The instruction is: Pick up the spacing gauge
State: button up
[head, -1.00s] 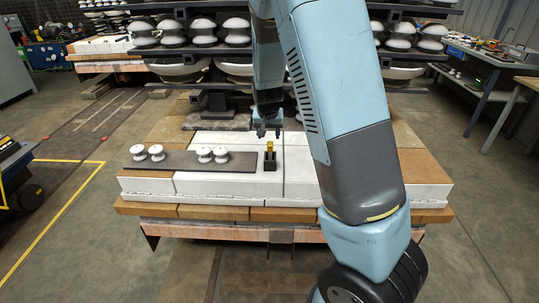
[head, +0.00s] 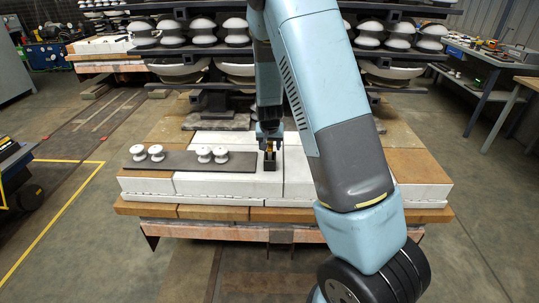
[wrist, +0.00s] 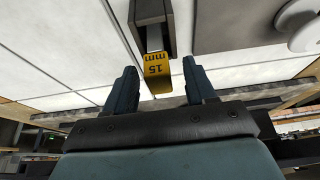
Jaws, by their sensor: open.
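The spacing gauge (wrist: 156,73) is a yellow block marked "15 mm". It stands in a dark holder (wrist: 149,12) on the white blocks. In the wrist view it shows between the two fingers of my gripper (wrist: 158,88), with a gap on both sides. My gripper is open and holds nothing. In the head view my gripper (head: 269,146) is right over the holder (head: 270,163), and its fingers hide most of the gauge.
A dark mat (head: 190,162) with several white spools (head: 204,153) lies to the left of the holder. Racks of insulators (head: 240,70) stand behind. The white blocks to the right of the holder are clear.

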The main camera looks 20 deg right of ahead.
grip_shut()
dwell(0.4)
